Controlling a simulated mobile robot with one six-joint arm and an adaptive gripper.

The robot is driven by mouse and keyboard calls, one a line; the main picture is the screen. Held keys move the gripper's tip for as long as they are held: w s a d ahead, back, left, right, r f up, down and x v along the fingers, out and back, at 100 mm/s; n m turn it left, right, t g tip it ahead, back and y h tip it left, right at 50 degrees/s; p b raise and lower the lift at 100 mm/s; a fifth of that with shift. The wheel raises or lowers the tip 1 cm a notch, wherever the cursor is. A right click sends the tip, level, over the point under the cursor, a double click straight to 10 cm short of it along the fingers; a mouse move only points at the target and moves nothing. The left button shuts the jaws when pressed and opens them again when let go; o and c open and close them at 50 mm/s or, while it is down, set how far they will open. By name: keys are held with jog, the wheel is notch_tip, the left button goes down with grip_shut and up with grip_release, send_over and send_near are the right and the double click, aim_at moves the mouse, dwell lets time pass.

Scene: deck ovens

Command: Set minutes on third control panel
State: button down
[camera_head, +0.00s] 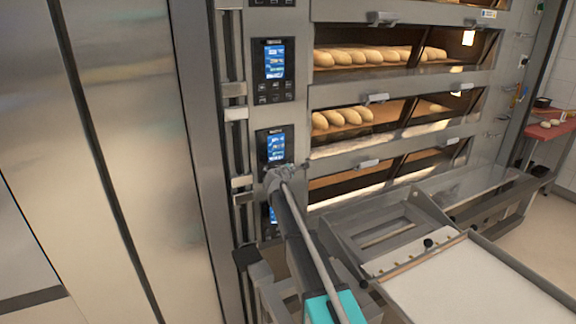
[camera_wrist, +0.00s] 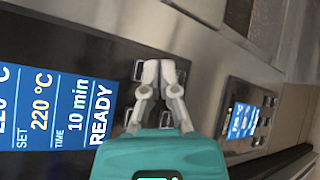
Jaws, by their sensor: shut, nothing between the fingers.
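In the head view, control panels sit in a column left of the oven decks. One panel (camera_head: 276,143) with a lit blue screen is just above my gripper (camera_head: 279,174), which covers its lower part. In the wrist view, the near panel's screen (camera_wrist: 55,108) reads 220 °C, 10 min and READY. Its dark buttons (camera_wrist: 138,69) lie beside the screen. My gripper (camera_wrist: 160,68) is shut and empty, with its fingertips over the button area. I cannot tell whether they touch a button. The fingers hide part of the buttons.
Another panel (camera_head: 273,70) is above, and a lower one (camera_head: 271,214) is partly hidden by my arm. The wrist view shows a neighbouring panel (camera_wrist: 243,120) at right. Bread loaves (camera_head: 342,117) lie behind oven windows. A loader frame (camera_head: 388,224) stands right of my arm.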

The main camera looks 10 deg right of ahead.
jog(key=shift+w+a, duration=0.25)
jog(key=shift+w, duration=0.5)
dwell(1.5)
jog(key=shift+s, duration=0.1)
dwell(0.3)
jog(key=shift+s+d, duration=0.25)
jog(key=shift+s, duration=0.4)
jog(key=shift+s+d, duration=0.25)
jog(key=shift+s, duration=0.55)
jog(key=shift+s+d, duration=0.3)
jog(key=shift+s, duration=0.5)
jog(key=shift+s+d, duration=0.25)
jog(key=shift+s, duration=0.55)
